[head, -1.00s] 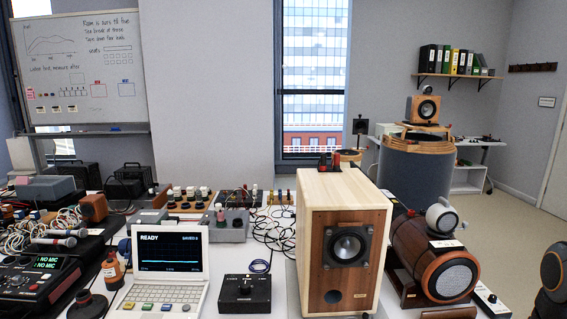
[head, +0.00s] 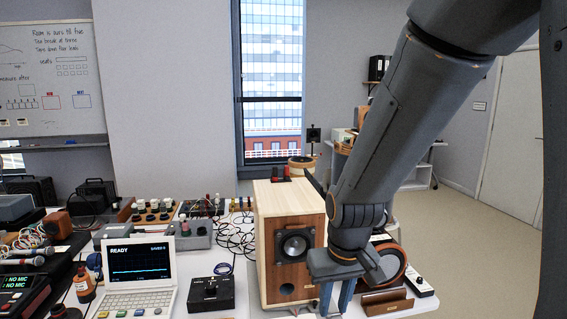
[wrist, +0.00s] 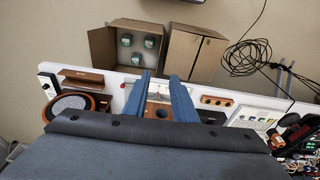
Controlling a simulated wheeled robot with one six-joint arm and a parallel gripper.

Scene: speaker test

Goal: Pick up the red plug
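My gripper (head: 334,311) is open and points down over the table's front edge, just right of the wooden speaker (head: 268,240). In the wrist view, its two blue-grey fingers (wrist: 160,75) stand apart. A pale item with small reddish marks shows between them, too small to make out. A small red spot (wrist: 123,86), possibly the red plug, lies on the white table edge to the left of the fingers. Red and black fittings (head: 281,173) sit on top of the speaker in the head view. I cannot tell for sure which red thing is the plug.
A laptop (head: 140,270) and a black control box (head: 211,294) stand left of the speaker. A round-fronted speaker (wrist: 70,106) is close on the other side. Below the table edge are an open carton (wrist: 103,50) and a closed carton (wrist: 197,50) on the floor. Cables lie nearby.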

